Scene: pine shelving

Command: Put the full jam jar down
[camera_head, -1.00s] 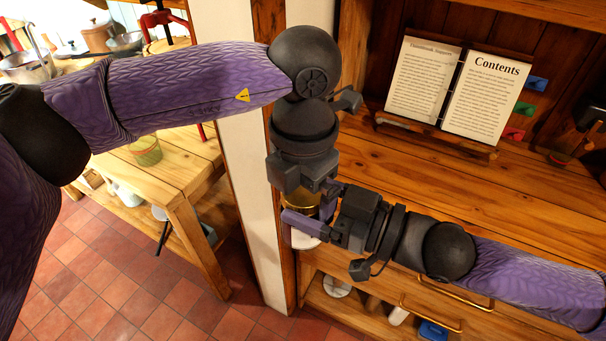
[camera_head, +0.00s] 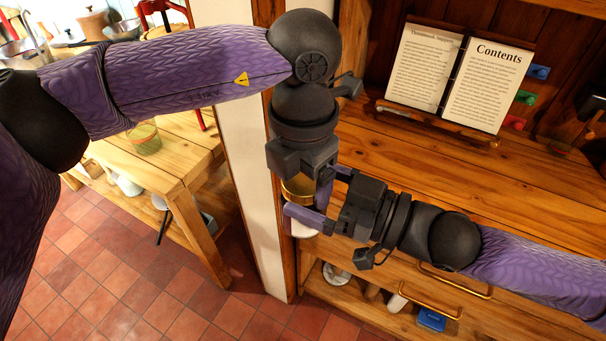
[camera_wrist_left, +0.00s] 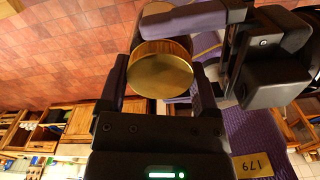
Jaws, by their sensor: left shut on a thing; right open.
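The jam jar shows as a round gold lid (camera_head: 292,190) under my left gripper in the head view, with a pale lower part. In the left wrist view the gold lid (camera_wrist_left: 160,76) sits between the fingers of my left gripper (camera_wrist_left: 160,90), which is shut on the jar. The jar is held in the air beside the post. My right gripper (camera_head: 312,196) comes in from the right with its fingers spread at the jar; whether they touch it, I cannot tell. The jar's contents are hidden.
A pine counter (camera_head: 450,185) with a book on a stand (camera_head: 445,80) lies to the right, drawers with brass handles below. A white post (camera_head: 252,180) stands behind the grippers.

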